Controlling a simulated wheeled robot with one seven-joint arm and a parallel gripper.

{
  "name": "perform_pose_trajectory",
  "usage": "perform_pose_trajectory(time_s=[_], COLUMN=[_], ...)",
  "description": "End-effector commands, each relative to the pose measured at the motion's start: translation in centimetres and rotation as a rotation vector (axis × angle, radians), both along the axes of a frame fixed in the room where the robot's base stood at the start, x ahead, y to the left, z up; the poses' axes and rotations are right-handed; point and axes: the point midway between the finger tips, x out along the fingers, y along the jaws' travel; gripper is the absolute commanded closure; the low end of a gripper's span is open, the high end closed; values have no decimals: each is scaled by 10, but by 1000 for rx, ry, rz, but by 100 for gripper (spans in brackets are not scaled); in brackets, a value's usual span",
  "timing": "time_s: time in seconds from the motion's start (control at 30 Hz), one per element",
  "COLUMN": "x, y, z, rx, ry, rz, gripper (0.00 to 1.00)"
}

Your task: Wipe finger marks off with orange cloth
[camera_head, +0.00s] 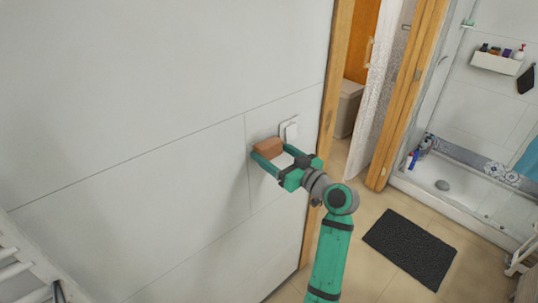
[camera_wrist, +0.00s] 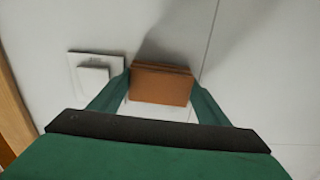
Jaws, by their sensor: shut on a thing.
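An orange-brown block-shaped cloth (camera_head: 269,148) is held between the fingers of my gripper (camera_head: 270,160), close to the white wall panel. In the wrist view the cloth (camera_wrist: 161,84) sits squarely between both green fingers of my gripper (camera_wrist: 160,88), with its far side at or very near the wall. I cannot tell whether it touches. A white switch plate (camera_head: 289,130) is on the wall just right of the cloth. In the wrist view the switch plate (camera_wrist: 95,73) is at the left, beside one finger. No finger marks can be made out.
A wooden door frame (camera_head: 335,75) stands right of the switch. Beyond it are a dark mat (camera_head: 409,248) on the tiled floor, a shower tray (camera_head: 440,187) and a shelf with bottles (camera_head: 497,62). A white slatted rack (camera_head: 22,270) is at lower left.

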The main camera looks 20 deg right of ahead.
Motion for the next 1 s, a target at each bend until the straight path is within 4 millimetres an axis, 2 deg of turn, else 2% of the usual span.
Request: perform_pose_trajectory(time_s=[0.23,1.0], x=[-1,-4], y=[1,32], z=[15,15], rx=[-1,-1], ry=[-5,-4], rz=[2,11], gripper=[51,51])
